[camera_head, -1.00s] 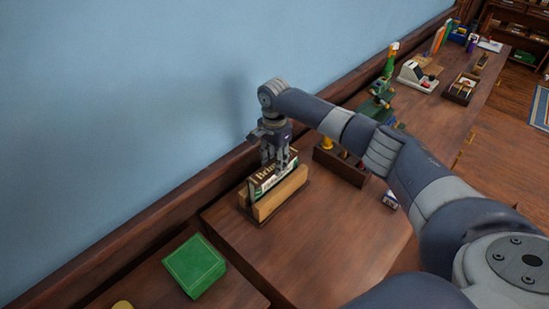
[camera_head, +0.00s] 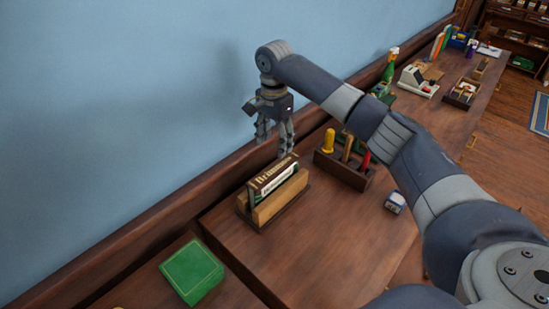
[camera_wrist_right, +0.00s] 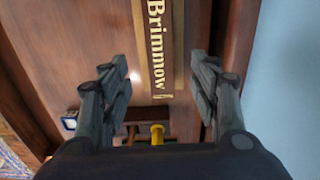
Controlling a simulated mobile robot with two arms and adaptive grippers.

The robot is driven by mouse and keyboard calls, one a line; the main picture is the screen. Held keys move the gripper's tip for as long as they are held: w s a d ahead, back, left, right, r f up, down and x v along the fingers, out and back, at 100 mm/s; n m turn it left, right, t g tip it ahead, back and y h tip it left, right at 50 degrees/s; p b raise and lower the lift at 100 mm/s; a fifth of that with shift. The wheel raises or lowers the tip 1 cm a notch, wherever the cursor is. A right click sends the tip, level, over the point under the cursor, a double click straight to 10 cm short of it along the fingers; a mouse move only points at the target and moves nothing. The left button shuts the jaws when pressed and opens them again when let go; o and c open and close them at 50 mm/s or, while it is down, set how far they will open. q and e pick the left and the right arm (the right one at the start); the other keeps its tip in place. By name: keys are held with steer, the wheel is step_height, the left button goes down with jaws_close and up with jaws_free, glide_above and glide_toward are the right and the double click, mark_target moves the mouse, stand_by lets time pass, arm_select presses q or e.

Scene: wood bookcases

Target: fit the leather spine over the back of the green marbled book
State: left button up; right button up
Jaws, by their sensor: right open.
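The brown leather spine with gold lettering (camera_head: 272,172) lies along the top of the book held upright in a wooden holder (camera_head: 282,200). A dark green and pale strip of the book (camera_head: 282,180) shows just below the spine. I cannot tell whether the spine is fully seated. My right gripper (camera_head: 274,147) is open and empty, above the spine and apart from it. My left gripper is not in view.
A green box or book (camera_head: 192,271) lies on the lower surface at front left. A rack of tools with coloured handles (camera_head: 343,162) stands right of the holder. A small blue and white item (camera_head: 395,202) lies near the bench edge. The blue wall is close behind.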

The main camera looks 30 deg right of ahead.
steer(key=shift+r, duration=2)
